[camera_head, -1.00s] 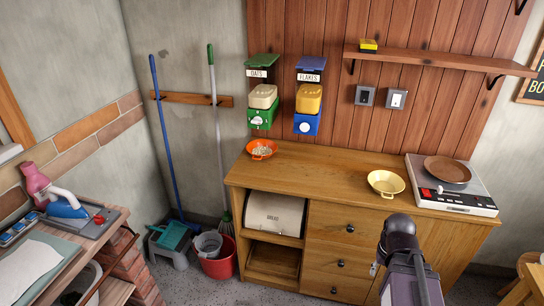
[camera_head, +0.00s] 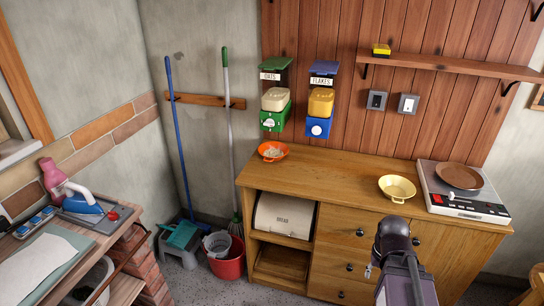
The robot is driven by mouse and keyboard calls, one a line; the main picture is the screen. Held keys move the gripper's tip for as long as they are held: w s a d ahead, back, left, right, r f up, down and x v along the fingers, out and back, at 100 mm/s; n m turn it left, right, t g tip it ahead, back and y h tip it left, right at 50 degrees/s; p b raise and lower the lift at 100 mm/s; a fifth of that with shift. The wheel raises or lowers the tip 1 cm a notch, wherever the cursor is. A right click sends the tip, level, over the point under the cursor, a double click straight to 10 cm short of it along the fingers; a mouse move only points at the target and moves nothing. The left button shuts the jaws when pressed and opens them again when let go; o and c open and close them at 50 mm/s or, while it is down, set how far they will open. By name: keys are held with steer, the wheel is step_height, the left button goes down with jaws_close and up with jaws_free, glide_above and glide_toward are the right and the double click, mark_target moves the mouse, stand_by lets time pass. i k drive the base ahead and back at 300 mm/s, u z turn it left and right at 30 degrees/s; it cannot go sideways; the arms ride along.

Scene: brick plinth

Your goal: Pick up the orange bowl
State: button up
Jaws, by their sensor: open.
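The orange bowl (camera_head: 264,153) sits on the left end of the wooden cabinet top, below the green oats dispenser. It holds some pale pieces, too small to make out. My arm rises at the bottom right of the view, in front of the cabinet drawers and well apart from the bowl. The fingers of my gripper do not show, so I cannot see whether they are open or shut.
A yellow bowl (camera_head: 397,188) stands on the right half of the cabinet top (camera_head: 335,175). A hotplate (camera_head: 439,201) with a brown pan (camera_head: 459,176) is at the right end. Dispensers for oats (camera_head: 273,122) and flakes (camera_head: 318,103) hang above. The cabinet top between the bowls is clear.

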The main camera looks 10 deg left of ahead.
mark_target(271, 151)
steer(key=u, duration=0.1)
steer(key=i, duration=1.5)
steer(key=z, duration=0.05)
